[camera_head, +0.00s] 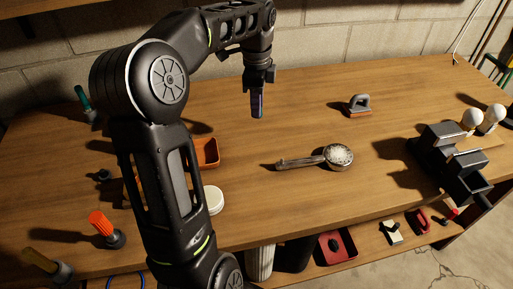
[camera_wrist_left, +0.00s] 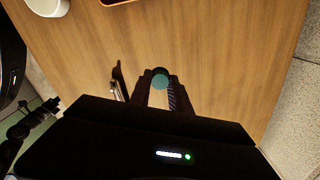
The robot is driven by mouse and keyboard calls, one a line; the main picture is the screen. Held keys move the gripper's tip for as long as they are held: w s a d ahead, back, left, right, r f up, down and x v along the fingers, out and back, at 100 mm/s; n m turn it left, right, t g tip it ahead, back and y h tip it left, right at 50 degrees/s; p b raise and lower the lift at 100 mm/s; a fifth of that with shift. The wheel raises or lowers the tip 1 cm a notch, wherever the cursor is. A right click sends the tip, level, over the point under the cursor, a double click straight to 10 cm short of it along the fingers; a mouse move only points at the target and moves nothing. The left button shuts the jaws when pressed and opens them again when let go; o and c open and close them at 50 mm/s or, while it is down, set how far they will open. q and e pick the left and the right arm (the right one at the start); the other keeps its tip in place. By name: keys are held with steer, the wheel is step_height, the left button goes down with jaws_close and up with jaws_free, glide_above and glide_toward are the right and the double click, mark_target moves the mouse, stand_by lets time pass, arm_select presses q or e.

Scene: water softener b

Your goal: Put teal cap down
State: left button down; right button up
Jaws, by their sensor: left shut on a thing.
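The teal cap (camera_wrist_left: 160,79) is a small round piece between the two fingertips of my left gripper (camera_wrist_left: 161,90) in the left wrist view. The gripper is shut on it. In the head view my left gripper (camera_head: 257,105) points down over the back middle of the wooden table (camera_head: 300,205). The cap cannot be made out there. I cannot tell how high the cap is above the table, or whether it touches it. My right gripper is in neither view.
A metal scoop with white grains (camera_head: 338,157) lies right of centre. A grey block with handle (camera_head: 357,106) is behind it. An orange tray (camera_head: 207,152) and white round lid (camera_head: 213,199) are left. A dark stepped stand (camera_head: 452,160) is right. Wood around the gripper is clear.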

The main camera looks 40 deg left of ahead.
arm_select(q)
steer(key=shift+s+d+r, duration=0.15)
steer(key=shift+s+r, duration=0.1)
steer(key=shift+s, duration=0.1)
steer(key=shift+f, duration=0.1)
steer(key=shift+f, duration=3.1)
steer(key=shift+f+p, duration=0.1)
steer(key=shift+p, duration=0.2)
steer(key=shift+f, duration=1.8)
